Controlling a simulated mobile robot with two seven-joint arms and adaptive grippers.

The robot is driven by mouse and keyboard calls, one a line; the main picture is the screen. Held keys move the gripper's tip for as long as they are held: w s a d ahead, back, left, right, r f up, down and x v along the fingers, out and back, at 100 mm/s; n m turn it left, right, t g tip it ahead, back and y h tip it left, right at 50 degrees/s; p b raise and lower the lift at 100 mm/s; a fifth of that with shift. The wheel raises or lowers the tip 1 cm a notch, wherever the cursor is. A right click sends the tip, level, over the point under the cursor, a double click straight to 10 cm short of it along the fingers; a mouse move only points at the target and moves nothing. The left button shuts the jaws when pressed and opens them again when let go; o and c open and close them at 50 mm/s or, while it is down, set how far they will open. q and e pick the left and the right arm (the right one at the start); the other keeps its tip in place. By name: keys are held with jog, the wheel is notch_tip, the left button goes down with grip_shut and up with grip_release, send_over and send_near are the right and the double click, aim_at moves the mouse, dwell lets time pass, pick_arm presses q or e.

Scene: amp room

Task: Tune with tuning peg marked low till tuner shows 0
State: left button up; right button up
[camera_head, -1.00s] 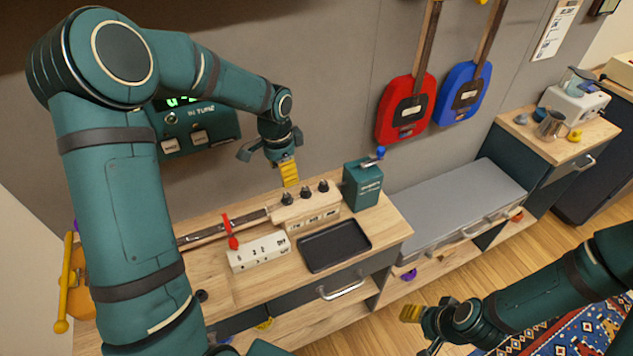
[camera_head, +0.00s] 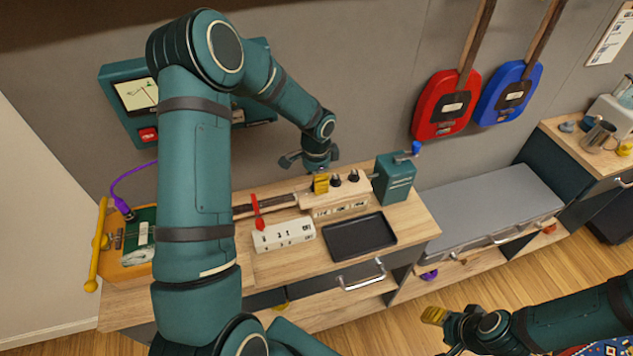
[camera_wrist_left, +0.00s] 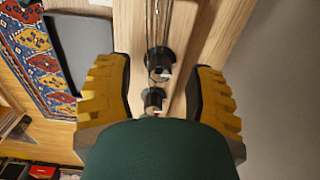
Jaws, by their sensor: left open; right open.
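The instrument's pale headstock (camera_head: 322,201) lies on the wooden bench with dark tuning pegs (camera_head: 352,177) on top. Small labels (camera_head: 341,208) on its front edge are too small to read. My left gripper (camera_head: 321,183) is open and pointing down over the left end of the peg row. In the left wrist view two pegs (camera_wrist_left: 158,62) stand between its open yellow fingers, apart from them. The wall tuner (camera_head: 122,100) is mostly behind my left arm, and its number display is hidden. My right gripper (camera_head: 434,316) is open and empty, low at the right.
A white box with a red lever (camera_head: 284,237) and a black tray (camera_head: 346,238) lie in front of the headstock. A teal box with a blue-knobbed crank (camera_head: 394,180) stands right of it. Red (camera_head: 447,103) and blue (camera_head: 508,93) guitars hang on the wall.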

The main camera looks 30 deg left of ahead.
pick_arm(q)
jog(key=shift+f, duration=0.7)
jog(key=shift+c, duration=0.3)
grip_shut()
jog(key=shift+m, duration=0.4)
jog(key=m, duration=0.3)
jog(key=shift+p, duration=0.4)
jog(key=shift+m+p, duration=0.4)
jog(key=shift+m, duration=1.6)
